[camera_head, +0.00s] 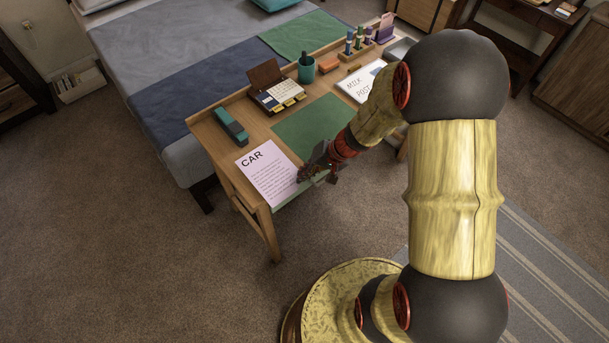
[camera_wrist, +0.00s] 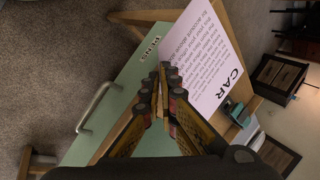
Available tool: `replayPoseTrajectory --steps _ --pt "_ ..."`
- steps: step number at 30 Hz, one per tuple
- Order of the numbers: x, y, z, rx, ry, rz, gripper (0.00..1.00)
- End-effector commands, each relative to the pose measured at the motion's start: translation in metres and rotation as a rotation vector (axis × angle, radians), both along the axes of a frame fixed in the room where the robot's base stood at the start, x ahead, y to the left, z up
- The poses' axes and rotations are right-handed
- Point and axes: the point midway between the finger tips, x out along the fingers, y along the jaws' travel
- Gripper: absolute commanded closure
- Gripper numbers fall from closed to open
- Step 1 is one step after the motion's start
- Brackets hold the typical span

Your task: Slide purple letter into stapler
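The purple letter (camera_head: 267,172), a pale sheet headed "CAR", lies on the front left of the desk. It also shows in the wrist view (camera_wrist: 207,60). The stapler (camera_head: 231,126) is teal and dark, and sits on the desk just beyond the letter's far left end. A teal piece of it shows in the wrist view (camera_wrist: 238,112). My gripper (camera_head: 306,176) is at the letter's right edge by the desk front. In the wrist view its fingers (camera_wrist: 168,74) are close together over that edge and appear shut on it; the fingers hide the contact.
A green blotter (camera_head: 310,126) lies right of the letter. A green drawer front marked "PENS" (camera_wrist: 125,85) with a handle (camera_wrist: 96,107) is below the desk edge.

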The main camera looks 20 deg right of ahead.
Motion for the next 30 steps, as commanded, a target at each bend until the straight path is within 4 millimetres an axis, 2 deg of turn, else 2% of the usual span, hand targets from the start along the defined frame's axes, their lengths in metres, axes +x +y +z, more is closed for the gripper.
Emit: replayPoseTrajectory --steps 8,21,30 --pt "0.0 0.0 -0.002 -0.001 -0.001 0.0 1.0" --pt "0.031 0.01 -0.006 0.0 0.0 0.0 1.0" --pt "0.039 0.013 -0.006 0.0 0.0 -0.001 1.0"
